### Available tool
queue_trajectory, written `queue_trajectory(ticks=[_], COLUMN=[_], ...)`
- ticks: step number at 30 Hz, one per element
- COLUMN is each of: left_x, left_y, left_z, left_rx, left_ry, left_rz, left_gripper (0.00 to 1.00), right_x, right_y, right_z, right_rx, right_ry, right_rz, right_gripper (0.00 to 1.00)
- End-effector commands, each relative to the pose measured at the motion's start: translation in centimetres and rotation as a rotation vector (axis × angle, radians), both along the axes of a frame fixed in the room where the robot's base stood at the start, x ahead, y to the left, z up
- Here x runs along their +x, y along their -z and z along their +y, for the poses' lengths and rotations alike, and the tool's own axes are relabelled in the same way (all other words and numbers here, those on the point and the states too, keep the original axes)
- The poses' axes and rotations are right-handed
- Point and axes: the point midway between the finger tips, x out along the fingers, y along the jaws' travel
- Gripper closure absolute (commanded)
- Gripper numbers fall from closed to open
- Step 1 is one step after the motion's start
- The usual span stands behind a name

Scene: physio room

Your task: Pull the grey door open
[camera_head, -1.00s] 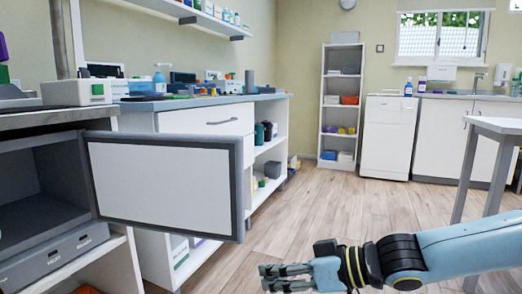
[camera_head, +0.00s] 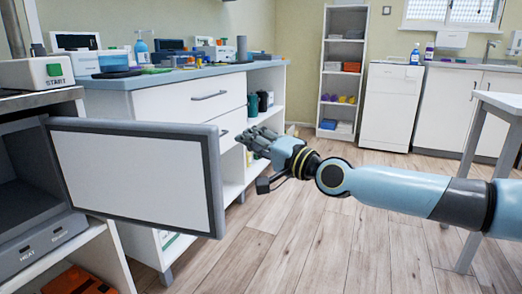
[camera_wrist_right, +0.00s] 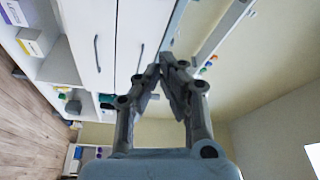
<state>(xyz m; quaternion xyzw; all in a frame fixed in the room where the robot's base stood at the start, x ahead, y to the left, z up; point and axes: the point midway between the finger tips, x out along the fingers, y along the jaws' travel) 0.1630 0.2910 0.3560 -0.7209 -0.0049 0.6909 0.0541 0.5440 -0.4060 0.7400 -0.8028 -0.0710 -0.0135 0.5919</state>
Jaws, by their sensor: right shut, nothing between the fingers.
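The grey door (camera_head: 140,180), grey-edged with a pale inner panel, stands swung open from a grey heating unit (camera_head: 36,244) at the left of the head view. The unit's dark inside shows left of the door. My right gripper (camera_head: 245,137) is shut and empty, just right of the door's free edge in the picture, with a gap between them. My left gripper is out of view.
A white drawer cabinet (camera_head: 176,112) with a cluttered blue top stands behind the door. A device with a green START button (camera_head: 54,70) sits above the unit. A white table (camera_head: 480,130) is at right. The wooden floor between is clear.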

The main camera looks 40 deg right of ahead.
Motion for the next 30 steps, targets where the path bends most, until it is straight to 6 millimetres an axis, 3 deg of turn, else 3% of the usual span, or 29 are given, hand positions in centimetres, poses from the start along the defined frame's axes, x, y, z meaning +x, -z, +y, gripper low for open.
queue_trajectory(ticks=[6,15,30], left_x=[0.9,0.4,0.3], left_y=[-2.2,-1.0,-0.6], left_z=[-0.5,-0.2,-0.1], left_rx=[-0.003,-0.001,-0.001], left_ry=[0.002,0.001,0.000], left_rz=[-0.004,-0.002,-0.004], left_gripper=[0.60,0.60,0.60], right_x=[4.3,2.6,2.3], right_y=[-0.3,0.7,0.7], right_z=[0.7,3.7,4.1], right_rx=[0.005,0.001,0.000], right_ry=[-0.001,-0.001,0.005], right_rz=[0.000,0.000,-0.001], right_gripper=[1.00,1.00,1.00])
